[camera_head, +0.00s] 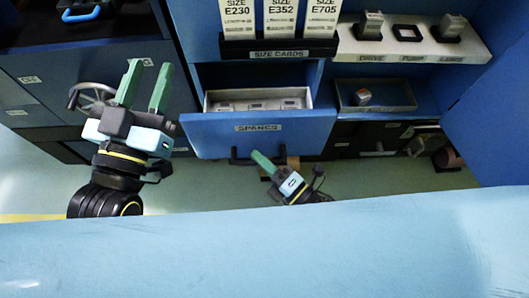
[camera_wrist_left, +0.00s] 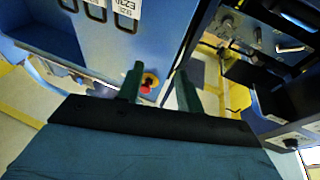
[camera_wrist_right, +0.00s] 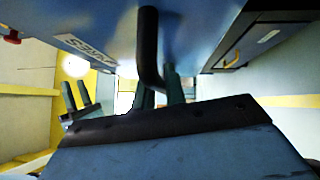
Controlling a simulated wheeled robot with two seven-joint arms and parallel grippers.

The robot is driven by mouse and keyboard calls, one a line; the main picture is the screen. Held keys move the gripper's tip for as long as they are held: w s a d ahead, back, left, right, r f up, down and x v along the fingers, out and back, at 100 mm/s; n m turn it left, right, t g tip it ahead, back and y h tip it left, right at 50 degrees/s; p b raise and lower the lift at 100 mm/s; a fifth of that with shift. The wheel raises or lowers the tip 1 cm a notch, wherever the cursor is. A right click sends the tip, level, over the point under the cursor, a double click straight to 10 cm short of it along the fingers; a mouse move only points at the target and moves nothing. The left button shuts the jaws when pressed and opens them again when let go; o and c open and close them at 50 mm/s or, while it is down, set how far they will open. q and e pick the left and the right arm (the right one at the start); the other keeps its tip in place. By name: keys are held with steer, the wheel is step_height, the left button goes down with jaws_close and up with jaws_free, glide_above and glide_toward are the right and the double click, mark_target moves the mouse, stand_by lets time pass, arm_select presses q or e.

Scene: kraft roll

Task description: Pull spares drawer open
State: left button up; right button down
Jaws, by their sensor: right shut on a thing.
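The blue spares drawer (camera_head: 215,132) stands out from the cabinet under the size cards, partly open, with a pale tray of grey parts visible inside. Its label (camera_head: 258,127) is on the front. The dark handle (camera_head: 240,158) runs along the front's lower edge, and its bar (camera_wrist_right: 149,45) looms close in the right wrist view. My right gripper (camera_head: 262,162) is at the handle, shut on it; its fingers (camera_wrist_right: 160,90) are partly hidden there. My left gripper (camera_head: 147,85) is open and empty, left of the drawer, fingers apart; they also show in the left wrist view (camera_wrist_left: 158,80).
Size cards (camera_head: 280,18) stand in a black holder above the drawer. A shelf with grey parts (camera_head: 410,35) and a tray with a small block (camera_head: 362,97) are at the right. A grey handwheel (camera_head: 92,95) is beside my left gripper.

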steer(key=c, duration=1.5)
jaws_free()
steer(key=shift+o, duration=0.2)
